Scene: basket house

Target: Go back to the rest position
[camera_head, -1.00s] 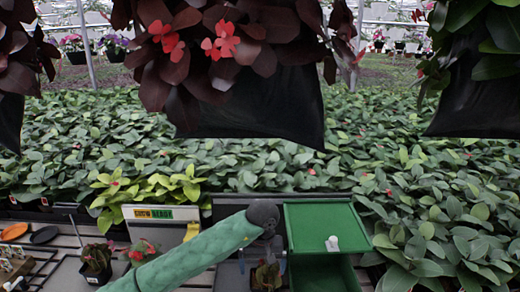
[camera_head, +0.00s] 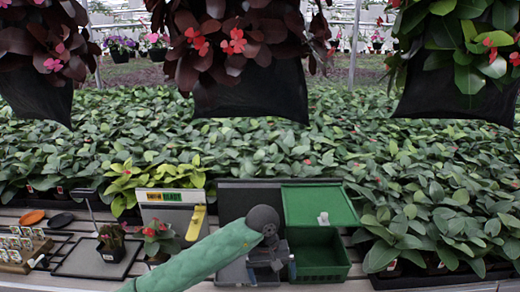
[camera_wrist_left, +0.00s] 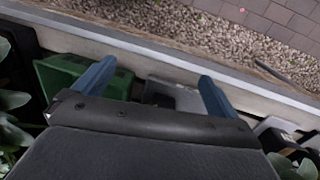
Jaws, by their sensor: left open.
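My left arm in its green sleeve comes in from the bottom of the head view. My left gripper (camera_head: 271,252) is small and partly hidden by the wrist there, over the grey tray beside the green crate. In the left wrist view, its two blue fingers stand wide apart with nothing between them, so the left gripper (camera_wrist_left: 153,85) is open and empty. My right gripper is in neither view.
The green crate (camera_head: 335,272) with its raised lid (camera_head: 318,203) stands right of my gripper; it also shows in the wrist view (camera_wrist_left: 60,80). Left are potted plants (camera_head: 112,238), a black tray (camera_head: 75,262) and a scale-like box (camera_head: 172,212). Black hanging planters (camera_head: 250,92) line the top.

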